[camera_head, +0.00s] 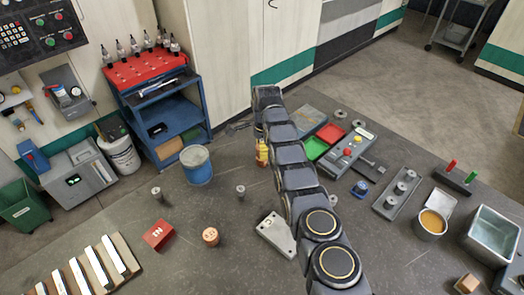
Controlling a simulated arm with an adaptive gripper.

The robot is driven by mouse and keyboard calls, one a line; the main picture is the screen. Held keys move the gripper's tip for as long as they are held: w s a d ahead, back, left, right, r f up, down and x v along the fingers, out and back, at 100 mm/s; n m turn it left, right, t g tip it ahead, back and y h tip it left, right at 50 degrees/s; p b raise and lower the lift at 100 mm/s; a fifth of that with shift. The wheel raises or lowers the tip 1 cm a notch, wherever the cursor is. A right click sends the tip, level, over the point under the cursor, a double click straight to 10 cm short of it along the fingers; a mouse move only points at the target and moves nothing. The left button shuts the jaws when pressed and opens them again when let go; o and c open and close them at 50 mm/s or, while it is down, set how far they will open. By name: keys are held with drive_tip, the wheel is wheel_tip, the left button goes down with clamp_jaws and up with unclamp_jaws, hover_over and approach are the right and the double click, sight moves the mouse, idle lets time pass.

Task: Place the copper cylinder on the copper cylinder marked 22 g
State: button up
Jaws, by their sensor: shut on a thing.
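A small copper cylinder (210,237) stands upright on the dark table, left of my arm. It has a mark on it that is too small to read. A second copper-coloured piece (467,284) sits at the lower right edge; I cannot tell if it is a cylinder. My arm runs from the bottom middle up to the far side of the table. I cannot make out my gripper or anything in it; my own arm links may hide it.
A red block (158,235) and a pale metal plate (276,235) lie either side of the copper cylinder. A blue tin (197,165) and a yellow bottle (262,153) stand farther back. A grey block with studs (397,194) and a metal basin (491,236) are at right.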

drive_tip(key=shift+f, duration=0.5)
drive_tip(key=shift+f, duration=0.15)
drive_tip(key=o, duration=1)
drive_tip(key=shift+o, duration=0.2)
